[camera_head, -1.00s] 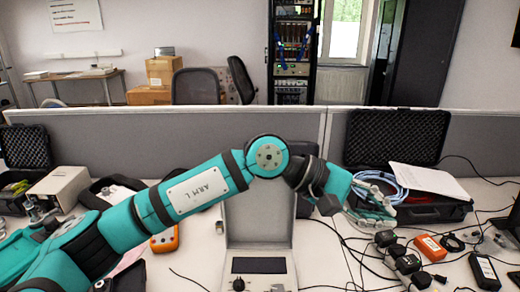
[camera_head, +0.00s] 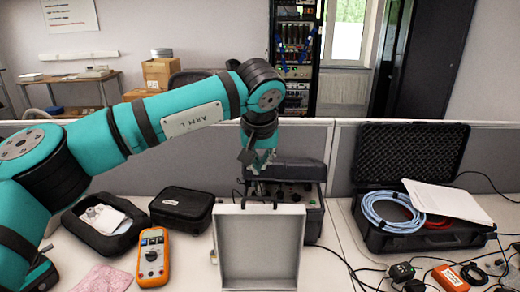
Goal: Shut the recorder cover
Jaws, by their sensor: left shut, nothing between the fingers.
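The recorder's pale grey cover (camera_head: 260,250) stands open, raised upright with its hollow inner side facing me, at the bottom middle of the head view. A dark handle shows on its top edge. The recorder's body is below the picture and hidden. My left gripper (camera_head: 259,188) is shut and empty, pointing down just above and apparently behind the cover's top edge. I cannot tell whether it touches the cover. My right gripper is not in view.
A dark open case (camera_head: 310,200) stands behind the cover. An orange multimeter (camera_head: 153,258) and a black pouch (camera_head: 182,208) lie left of it. An open black case (camera_head: 408,160) with blue cable (camera_head: 392,210) is on the right, with loose cables in front.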

